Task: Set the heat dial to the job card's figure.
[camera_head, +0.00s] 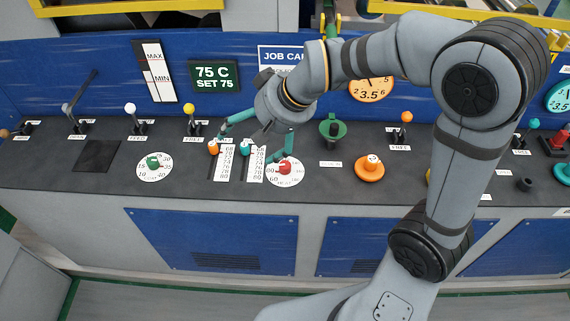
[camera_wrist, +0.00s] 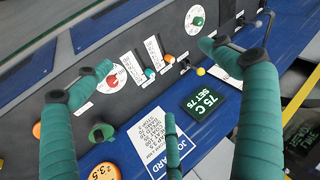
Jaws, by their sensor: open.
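A round white dial with a red knob (camera_head: 285,168) sits on the dark console top; figures such as 60, 80 and 100 ring it. It also shows in the wrist view (camera_wrist: 112,81). A second dial with a green knob (camera_head: 154,163) has smaller figures, from about 10 to 40. The job card (camera_head: 275,54) is partly hidden by my arm; in the wrist view the card (camera_wrist: 150,138) shows rotated lines too small to read surely. My gripper (camera_head: 248,143) is open and empty, its teal fingers above the sliders, one near the red dial.
An orange slider (camera_head: 213,147) and a teal slider (camera_head: 245,149) stand between the dials. A yellow-topped lever (camera_head: 189,110), a green knob (camera_head: 332,129) and an orange knob (camera_head: 370,168) are nearby. The dark pad (camera_head: 97,156) is bare.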

